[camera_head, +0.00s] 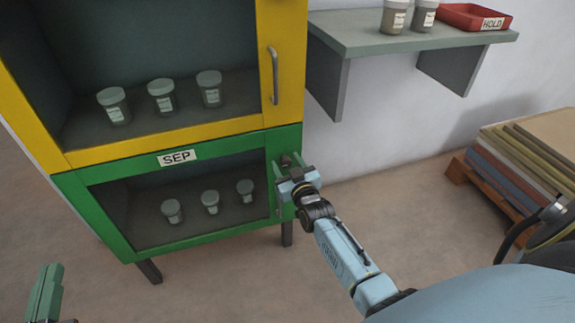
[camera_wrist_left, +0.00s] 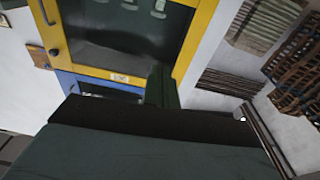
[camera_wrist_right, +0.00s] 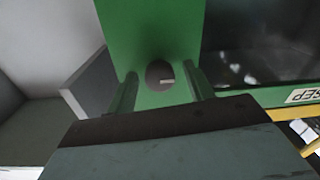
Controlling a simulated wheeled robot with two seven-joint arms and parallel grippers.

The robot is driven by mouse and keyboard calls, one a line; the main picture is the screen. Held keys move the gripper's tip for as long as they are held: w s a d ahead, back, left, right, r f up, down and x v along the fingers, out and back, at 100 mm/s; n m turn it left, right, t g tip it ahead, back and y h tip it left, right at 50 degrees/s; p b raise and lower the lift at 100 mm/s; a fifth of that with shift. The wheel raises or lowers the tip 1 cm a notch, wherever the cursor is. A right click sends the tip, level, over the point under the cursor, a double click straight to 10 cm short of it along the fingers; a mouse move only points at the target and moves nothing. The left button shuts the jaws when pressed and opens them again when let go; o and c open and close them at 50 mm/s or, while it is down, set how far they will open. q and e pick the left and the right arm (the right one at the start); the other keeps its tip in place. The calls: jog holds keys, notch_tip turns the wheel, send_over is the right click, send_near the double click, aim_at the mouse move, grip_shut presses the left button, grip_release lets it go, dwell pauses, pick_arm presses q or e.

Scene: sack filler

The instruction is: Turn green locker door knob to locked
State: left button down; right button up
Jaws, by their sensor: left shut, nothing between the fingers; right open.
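The green locker (camera_head: 113,228), labelled SEP, stands below a yellow one, with jars behind its dark window. Its door knob (camera_wrist_right: 156,72) is a dark round disc with a small pale bar, on the green frame beside the window. In the head view the knob area is partly hidden by my right gripper (camera_head: 290,170). The right gripper (camera_wrist_right: 164,90) is open, its fingers pointing at the green frame, one on each side of the knob in the picture. Contact cannot be told. My left gripper (camera_head: 46,290) is shut and empty at the lower left, away from the locker.
The yellow locker (camera_head: 190,133) has a vertical handle (camera_head: 273,75). A grey wall shelf (camera_head: 370,42) at the right holds jars (camera_head: 394,17) and a red HOLD tray (camera_head: 465,18). A pallet with stacked sacks (camera_head: 525,160) stands far right. The floor in front is clear.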

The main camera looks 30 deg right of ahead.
jog(key=c, duration=1)
jog(key=shift+o, duration=0.2)
